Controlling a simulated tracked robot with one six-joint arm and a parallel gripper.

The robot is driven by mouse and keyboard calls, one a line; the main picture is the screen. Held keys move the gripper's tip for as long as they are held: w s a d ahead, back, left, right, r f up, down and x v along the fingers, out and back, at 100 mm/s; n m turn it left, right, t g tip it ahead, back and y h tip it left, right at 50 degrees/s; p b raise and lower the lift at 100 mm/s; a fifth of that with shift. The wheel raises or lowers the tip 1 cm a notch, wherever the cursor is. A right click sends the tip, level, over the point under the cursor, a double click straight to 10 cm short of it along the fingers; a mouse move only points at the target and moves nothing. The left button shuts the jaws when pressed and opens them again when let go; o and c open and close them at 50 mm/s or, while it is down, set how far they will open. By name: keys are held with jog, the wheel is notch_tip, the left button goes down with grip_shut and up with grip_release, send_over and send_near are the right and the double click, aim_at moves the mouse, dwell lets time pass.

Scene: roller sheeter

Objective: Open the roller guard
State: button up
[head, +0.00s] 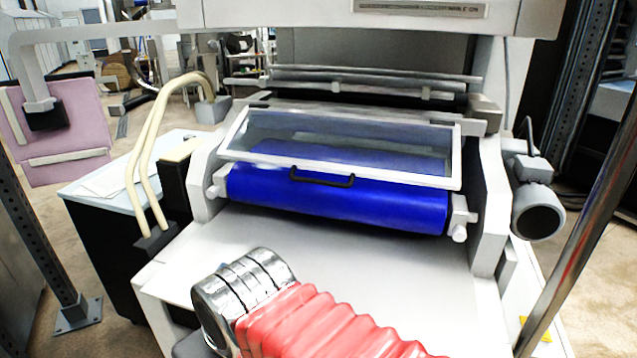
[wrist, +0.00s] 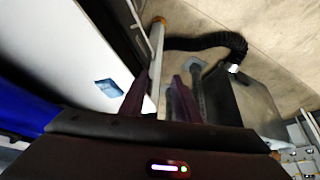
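The roller guard (head: 340,147) is a clear panel in a white frame with a black handle (head: 322,178) on its lower edge. It lies tilted over the blue roller (head: 335,200) and looks closed in the head view. A blue part, probably the roller, shows at the left edge of the wrist view (wrist: 22,108). My gripper (wrist: 160,78) shows two dark fingers standing apart with nothing between them. It points past the machine's side toward the floor, away from the guard and handle. The gripper itself does not show in the head view.
A grey round motor (head: 538,210) sits at the machine's right side, beside a slanted metal post (head: 590,190). Cream hoses (head: 147,150) arch on the left. A black hose (wrist: 215,42) shows in the wrist view.

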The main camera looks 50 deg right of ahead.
jog(key=w+d+m+y, duration=0.6)
jog(key=w+d+m, duration=0.2)
jog(key=d+m, duration=0.1)
jog(key=m+t+h, duration=0.5)
jog(key=m+t, duration=0.5)
jog(key=t, duration=0.2)
send_near(325, 184)
jog(key=shift+s+d+r, duration=0.15)
jog(key=shift+s, duration=0.3)
jog(key=shift+s+d+r, duration=0.1)
jog(key=shift+s+r, duration=0.1)
jog(key=shift+s, duration=0.25)
jog(key=w, duration=0.9)
jog(key=w+a+f, duration=0.1)
jog(key=w, duration=0.3)
jog(key=shift+w+a, duration=0.15)
jog(key=shift+w, duration=0.25)
